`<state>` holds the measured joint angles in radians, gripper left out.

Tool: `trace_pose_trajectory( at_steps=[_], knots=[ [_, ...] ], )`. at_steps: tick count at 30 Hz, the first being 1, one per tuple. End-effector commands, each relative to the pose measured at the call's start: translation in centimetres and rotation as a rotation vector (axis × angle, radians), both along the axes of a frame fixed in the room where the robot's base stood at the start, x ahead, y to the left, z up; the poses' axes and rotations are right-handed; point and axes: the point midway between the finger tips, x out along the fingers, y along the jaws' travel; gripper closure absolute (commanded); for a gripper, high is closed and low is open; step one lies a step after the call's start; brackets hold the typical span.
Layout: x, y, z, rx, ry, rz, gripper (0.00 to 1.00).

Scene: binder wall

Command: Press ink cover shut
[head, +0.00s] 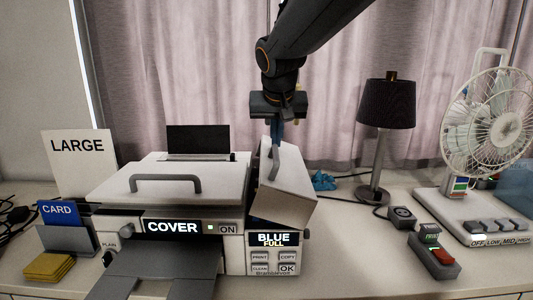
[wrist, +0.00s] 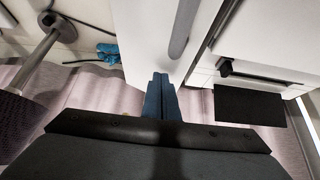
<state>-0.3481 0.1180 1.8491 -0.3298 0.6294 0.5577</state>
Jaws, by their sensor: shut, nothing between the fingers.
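The ink cover (head: 287,192) is the white lid on the right part of the printer (head: 175,180). It stands tilted up and open, with a grey handle (head: 273,163) on it. The printer's display (head: 174,227) reads COVER, and a second one (head: 273,239) reads BLUE FULL. My gripper (head: 277,143) is shut and empty, pointing down at the far top end of the cover. In the wrist view its blue fingertips (wrist: 160,77) lie over the cover's white surface (wrist: 150,35), beside the handle (wrist: 183,28). I cannot tell whether they touch.
A lamp (head: 387,105) and a crumpled blue thing (head: 322,181) stand behind to the right. A fan (head: 490,130) and a box with a red switch (head: 435,256) are farther right. A card holder (head: 68,237) is at the left. The table right of the printer is partly clear.

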Motion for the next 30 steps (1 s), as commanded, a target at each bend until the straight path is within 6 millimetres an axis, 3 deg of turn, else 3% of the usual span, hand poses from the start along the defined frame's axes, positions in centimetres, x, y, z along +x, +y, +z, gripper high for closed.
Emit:
trace_pose_trajectory(
  at_steps=[30],
  knots=[
    [0.0, 1.5, -1.4, 0.001, -0.001, -0.001, 1.0]
  ],
)
